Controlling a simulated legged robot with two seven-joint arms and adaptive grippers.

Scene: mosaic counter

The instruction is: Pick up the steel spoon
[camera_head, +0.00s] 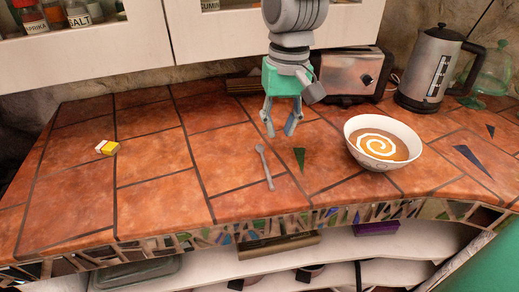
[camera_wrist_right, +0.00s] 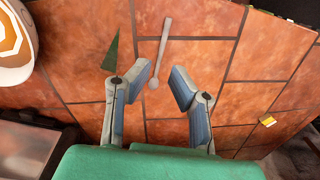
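The steel spoon (camera_head: 265,168) lies flat on the terracotta counter, its bowl end toward the back and its handle toward the front edge. It also shows in the right wrist view (camera_wrist_right: 160,50), with its bowl end close to the fingertips. My right gripper (camera_head: 280,128) hangs over the counter just behind and slightly right of the spoon. In the right wrist view my right gripper (camera_wrist_right: 160,85) has its fingers spread apart with nothing between them. The fingers look clear of the spoon. My left gripper is in neither view.
A white bowl of soup (camera_head: 352,131) stands right of the spoon. A toaster (camera_head: 345,75) and a kettle (camera_head: 428,68) stand at the back right. A small yellow and white item (camera_head: 107,148) lies at the left. The counter between it and the spoon is clear.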

